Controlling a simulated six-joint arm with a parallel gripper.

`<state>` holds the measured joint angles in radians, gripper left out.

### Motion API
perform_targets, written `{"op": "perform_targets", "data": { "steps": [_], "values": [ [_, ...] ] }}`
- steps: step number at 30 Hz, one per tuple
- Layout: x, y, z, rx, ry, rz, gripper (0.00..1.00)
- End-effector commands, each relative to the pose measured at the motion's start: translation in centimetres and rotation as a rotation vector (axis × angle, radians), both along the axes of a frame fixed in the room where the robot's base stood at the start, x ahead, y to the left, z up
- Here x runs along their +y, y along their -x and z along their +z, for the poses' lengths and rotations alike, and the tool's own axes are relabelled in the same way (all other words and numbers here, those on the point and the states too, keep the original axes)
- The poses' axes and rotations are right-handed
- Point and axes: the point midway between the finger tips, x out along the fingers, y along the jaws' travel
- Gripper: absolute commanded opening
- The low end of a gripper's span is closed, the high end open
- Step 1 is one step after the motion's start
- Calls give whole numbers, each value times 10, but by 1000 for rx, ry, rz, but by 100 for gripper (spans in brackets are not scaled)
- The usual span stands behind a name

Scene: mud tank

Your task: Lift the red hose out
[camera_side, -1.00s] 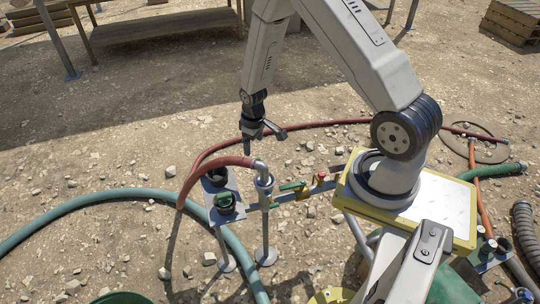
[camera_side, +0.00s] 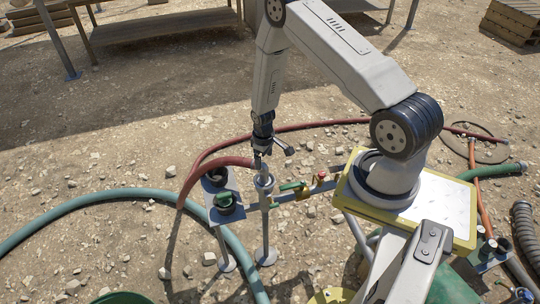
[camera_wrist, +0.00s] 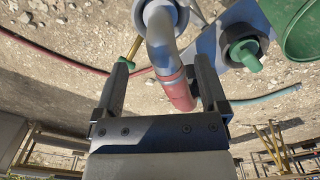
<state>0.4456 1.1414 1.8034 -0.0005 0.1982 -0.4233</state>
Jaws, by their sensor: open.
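The red hose (camera_side: 222,162) arcs up from the ground, and its end meets the grey metal elbow on top of an upright pipe (camera_side: 264,190). My gripper (camera_side: 261,151) is just above that joint and partly hides the elbow. In the wrist view my gripper (camera_wrist: 163,78) is open. The red hose end (camera_wrist: 180,94) and the grey elbow (camera_wrist: 160,42) show between its two fingers, with the hose nearer the right finger. I cannot tell whether a finger touches the hose.
A small plate with dark round sockets (camera_side: 224,203), one with a green cap, stands just left of the pipe. A green-handled valve (camera_side: 293,185) is to the right. A teal hose (camera_side: 120,192) crosses the ground at left.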

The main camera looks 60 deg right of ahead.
Motion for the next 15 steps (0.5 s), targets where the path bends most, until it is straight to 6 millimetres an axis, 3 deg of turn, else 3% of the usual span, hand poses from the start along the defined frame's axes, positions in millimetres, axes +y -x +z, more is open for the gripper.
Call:
{"op": "perform_targets", "data": {
  "steps": [15],
  "values": [
    [0,0,-15,-1,0,0,93]
  ]
}}
